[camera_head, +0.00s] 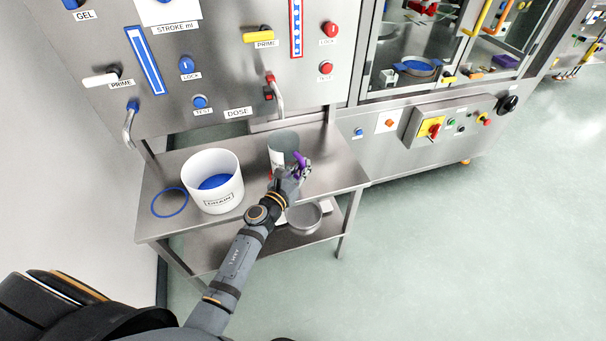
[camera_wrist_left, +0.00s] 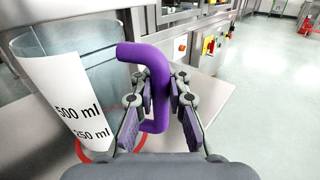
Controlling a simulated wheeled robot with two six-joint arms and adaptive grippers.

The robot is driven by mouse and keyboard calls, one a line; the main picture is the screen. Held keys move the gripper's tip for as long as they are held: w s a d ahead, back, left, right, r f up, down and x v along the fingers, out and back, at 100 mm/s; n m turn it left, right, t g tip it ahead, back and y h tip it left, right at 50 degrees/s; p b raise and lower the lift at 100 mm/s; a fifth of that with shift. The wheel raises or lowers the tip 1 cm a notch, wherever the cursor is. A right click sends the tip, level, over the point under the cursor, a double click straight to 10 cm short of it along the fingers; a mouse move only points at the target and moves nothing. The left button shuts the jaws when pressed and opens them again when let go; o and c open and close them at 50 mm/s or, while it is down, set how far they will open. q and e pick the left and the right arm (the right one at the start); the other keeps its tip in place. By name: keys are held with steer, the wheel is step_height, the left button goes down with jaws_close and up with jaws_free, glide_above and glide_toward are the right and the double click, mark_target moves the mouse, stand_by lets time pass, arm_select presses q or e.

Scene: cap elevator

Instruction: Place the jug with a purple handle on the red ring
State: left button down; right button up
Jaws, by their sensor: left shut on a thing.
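The clear jug (camera_head: 283,146) with a white scale label stands upright over the small steel table, below the right-hand spout. Its purple handle (camera_wrist_left: 158,80) is between the fingers of my left gripper (camera_wrist_left: 160,92), which is shut on it. The left gripper also shows in the head view (camera_head: 296,170), at the right side of the jug. The red ring (camera_wrist_left: 83,153) shows around the foot of the jug in the left wrist view, mostly hidden by it. I cannot tell whether the jug touches the table. My right gripper is not in view.
A white drain bucket (camera_head: 213,182) with blue contents stands left of the jug. An empty blue ring (camera_head: 169,202) lies at the table's left. A spout (camera_head: 278,98) hangs above the jug. A steel bowl (camera_head: 304,217) is on the lower shelf. The table's right end is clear.

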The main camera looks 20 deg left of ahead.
arm_select(q)
steer(key=shift+f, duration=0.75)
steer(key=shift+w, duration=0.1)
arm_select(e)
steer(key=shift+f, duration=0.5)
arm_select(q)
steer(key=shift+r, duration=0.1)
steer(key=c, duration=1.3)
jaws_free()
steer(key=shift+f, duration=0.2)
steer(key=shift+c, duration=0.2)
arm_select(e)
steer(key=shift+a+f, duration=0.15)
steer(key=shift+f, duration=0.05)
